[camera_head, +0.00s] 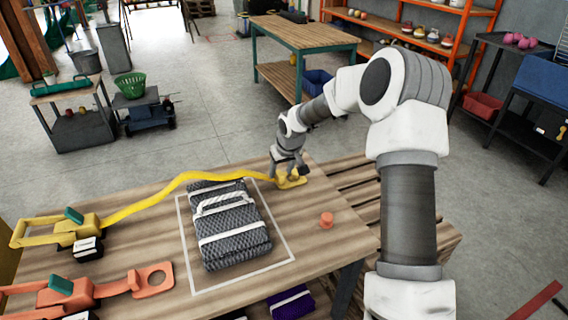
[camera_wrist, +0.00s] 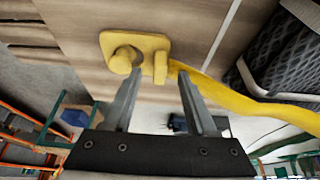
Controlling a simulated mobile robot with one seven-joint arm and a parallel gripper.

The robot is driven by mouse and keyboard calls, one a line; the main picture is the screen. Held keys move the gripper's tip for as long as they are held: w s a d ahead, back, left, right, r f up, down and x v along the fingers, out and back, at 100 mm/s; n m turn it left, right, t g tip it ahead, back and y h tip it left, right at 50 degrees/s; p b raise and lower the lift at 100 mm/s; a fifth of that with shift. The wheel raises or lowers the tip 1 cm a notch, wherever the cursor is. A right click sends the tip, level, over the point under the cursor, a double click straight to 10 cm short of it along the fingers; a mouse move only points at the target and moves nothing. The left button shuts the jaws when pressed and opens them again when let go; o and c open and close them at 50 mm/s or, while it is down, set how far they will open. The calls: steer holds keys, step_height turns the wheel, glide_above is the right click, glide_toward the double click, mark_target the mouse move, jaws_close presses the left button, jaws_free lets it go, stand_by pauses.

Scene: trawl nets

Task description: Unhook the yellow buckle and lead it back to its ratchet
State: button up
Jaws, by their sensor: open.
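The yellow buckle (camera_head: 291,181) is at the table's far right edge, at the end of a yellow strap (camera_head: 160,194). In the wrist view the yellow buckle (camera_wrist: 155,42) is a flat plate with a hole, and a round yellow peg (camera_wrist: 121,62) stands in it. The strap runs left across the grey net bundle (camera_head: 228,225) to the yellow ratchet (camera_head: 78,231). My gripper (camera_wrist: 160,76) is open, its fingertips on either side of the buckle's raised tab. I cannot tell whether they touch it.
An orange ratchet (camera_head: 62,292) with an orange buckle (camera_head: 152,281) lies at the front left. An orange peg (camera_head: 326,219) stands on the table's right part. A white outline (camera_head: 285,262) surrounds the bundle. Slatted wood (camera_head: 350,185) lies beyond the table's right edge.

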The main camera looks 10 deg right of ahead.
steer(key=shift+x, duration=1.1)
jaws_close()
steer(key=shift+w+d, duration=0.1)
steer(key=shift+d, duration=0.1)
steer(key=shift+d, duration=0.25)
steer(key=shift+r, duration=0.2)
steer(key=shift+r+p, duration=0.45)
steer(key=shift+p, duration=0.05)
